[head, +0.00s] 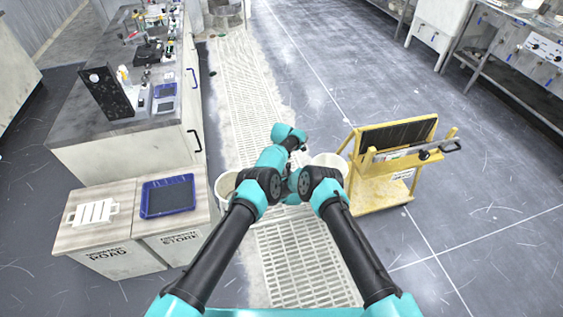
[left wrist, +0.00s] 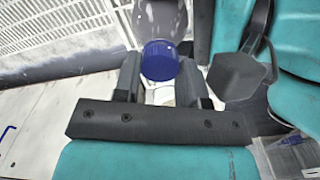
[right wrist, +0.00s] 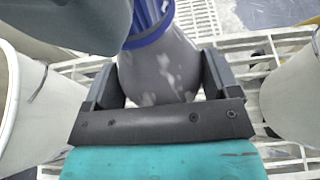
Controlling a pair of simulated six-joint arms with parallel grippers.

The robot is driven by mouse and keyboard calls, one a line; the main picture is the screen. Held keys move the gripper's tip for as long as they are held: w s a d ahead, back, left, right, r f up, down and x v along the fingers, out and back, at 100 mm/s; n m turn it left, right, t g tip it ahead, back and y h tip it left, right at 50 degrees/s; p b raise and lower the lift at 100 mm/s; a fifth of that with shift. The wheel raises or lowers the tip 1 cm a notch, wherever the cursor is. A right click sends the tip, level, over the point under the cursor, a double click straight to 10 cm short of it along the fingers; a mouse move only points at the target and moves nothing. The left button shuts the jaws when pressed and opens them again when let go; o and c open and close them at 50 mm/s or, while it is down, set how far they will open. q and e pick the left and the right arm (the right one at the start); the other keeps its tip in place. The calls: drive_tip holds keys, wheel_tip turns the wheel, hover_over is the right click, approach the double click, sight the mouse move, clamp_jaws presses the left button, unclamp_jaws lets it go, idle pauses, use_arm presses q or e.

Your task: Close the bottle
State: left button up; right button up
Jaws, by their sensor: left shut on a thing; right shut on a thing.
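A grey translucent bottle (right wrist: 160,72) with pale patches sits between the fingers of my right gripper (right wrist: 158,85), which is shut on its body. A ribbed blue cap (right wrist: 148,18) is at the bottle's neck end. In the left wrist view the cap (left wrist: 160,62) is between the fingers of my left gripper (left wrist: 160,82), which is shut on it. The bottle's body (left wrist: 158,20) shows beyond the cap there. Cap and bottle look in line, but I cannot tell how far the cap is seated. In the head view my arms hide the bottle and both grippers.
White buckets (head: 225,187) (head: 328,163) stand on either side of my arms, above a pale floor grating (head: 300,262). A yellow cart (head: 382,190) is at the right. Cabinets at the left carry a blue tray (head: 167,212) and a white rack (head: 94,212).

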use_arm(q)
drive_tip(key=c, duration=0.3)
drive_tip(key=m, duration=1.4)
drive_tip(key=shift+f, duration=0.1)
drive_tip(key=m, duration=0.5)
drive_tip(key=shift+m, duration=0.3)
drive_tip(key=o, duration=1)
